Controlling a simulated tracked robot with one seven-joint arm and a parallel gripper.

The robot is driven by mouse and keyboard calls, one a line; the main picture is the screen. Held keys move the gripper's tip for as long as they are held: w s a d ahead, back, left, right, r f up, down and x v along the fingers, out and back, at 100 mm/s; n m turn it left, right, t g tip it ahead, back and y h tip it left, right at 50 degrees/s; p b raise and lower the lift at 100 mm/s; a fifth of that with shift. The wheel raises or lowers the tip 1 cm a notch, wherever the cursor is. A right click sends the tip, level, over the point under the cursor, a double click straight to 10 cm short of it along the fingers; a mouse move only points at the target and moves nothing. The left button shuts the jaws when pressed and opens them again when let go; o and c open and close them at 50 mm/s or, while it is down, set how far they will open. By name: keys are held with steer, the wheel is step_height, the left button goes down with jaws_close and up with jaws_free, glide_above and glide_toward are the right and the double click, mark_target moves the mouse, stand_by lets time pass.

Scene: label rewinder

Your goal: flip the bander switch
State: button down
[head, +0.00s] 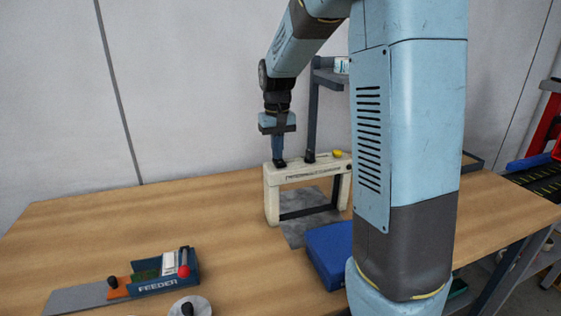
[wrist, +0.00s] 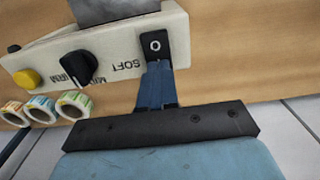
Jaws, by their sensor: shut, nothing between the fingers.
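The bander (head: 272,200) is a cream arch-shaped machine on the wooden table, partly hidden by my arm in the head view. Its top panel (wrist: 112,57) fills the upper wrist view. The bander switch (wrist: 155,43) is a black rocker with a white O mark at the panel's end; its lower part is hidden behind my fingers. My gripper (wrist: 156,68) is shut and empty, pointing down with its fingertips at the switch. I cannot tell whether they touch it. In the head view, my gripper (head: 279,160) is over the bander's left end.
Beside the switch are a black knob (wrist: 78,68) and a yellow button (wrist: 27,79). Several label rolls (wrist: 75,104) lie near the bander. A blue box (head: 327,250) stands in front of it; a feeder (head: 157,278) is at the front left.

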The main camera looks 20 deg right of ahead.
steer(key=shift+f, duration=0.1)
steer(key=shift+r, duration=3.5)
steer(key=s+r+t, duration=0.1)
steer(key=s+t, duration=0.4)
steer(key=s, duration=2.2)
steer(key=shift+r+t, duration=0.25)
steer(key=shift+t, duration=0.05)
steer(key=shift+s+d, duration=0.1)
